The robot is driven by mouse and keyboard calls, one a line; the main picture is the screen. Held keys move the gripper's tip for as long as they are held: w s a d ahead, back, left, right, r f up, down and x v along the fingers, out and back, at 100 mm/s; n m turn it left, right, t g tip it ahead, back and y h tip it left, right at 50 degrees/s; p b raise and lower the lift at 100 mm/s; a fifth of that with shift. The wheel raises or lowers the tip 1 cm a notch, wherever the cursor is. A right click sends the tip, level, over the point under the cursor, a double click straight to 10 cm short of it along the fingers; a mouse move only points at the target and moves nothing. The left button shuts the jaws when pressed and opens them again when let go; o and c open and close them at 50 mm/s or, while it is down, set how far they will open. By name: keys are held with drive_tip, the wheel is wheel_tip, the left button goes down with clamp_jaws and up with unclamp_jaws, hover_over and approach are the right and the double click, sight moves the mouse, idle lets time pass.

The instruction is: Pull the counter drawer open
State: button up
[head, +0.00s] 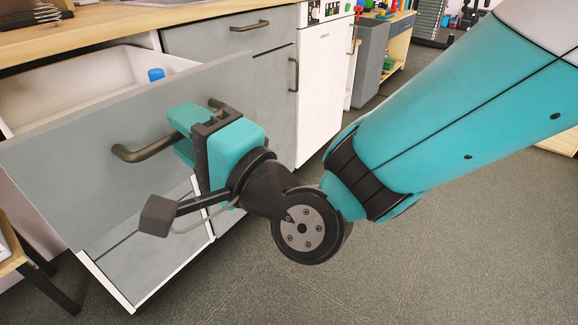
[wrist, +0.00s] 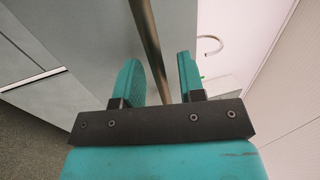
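The counter drawer (head: 75,150) is pulled well out from the counter, with its white inside showing above the grey front. Its dark bar handle (head: 145,150) runs across the front, partly hidden by my gripper (head: 185,132). In the wrist view the handle (wrist: 150,45) passes between the two teal fingers of my gripper (wrist: 158,65). The fingers are apart, with a gap visible beside the bar, so they stand around the handle without being closed on it.
A blue-capped item (head: 156,74) is inside the drawer. A closed drawer (head: 210,38) and a cabinet door (head: 272,100) with its own handle are to the right. A wooden stool (head: 12,262) stands at the lower left. The grey floor (head: 430,260) at right is clear.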

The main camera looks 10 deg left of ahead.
drive_tip(key=b+v, duration=1.6)
drive_tip(key=shift+s+d+f+b, duration=0.15)
drive_tip(key=shift+d+b, duration=0.2)
drive_tip(key=shift+b, duration=0.05)
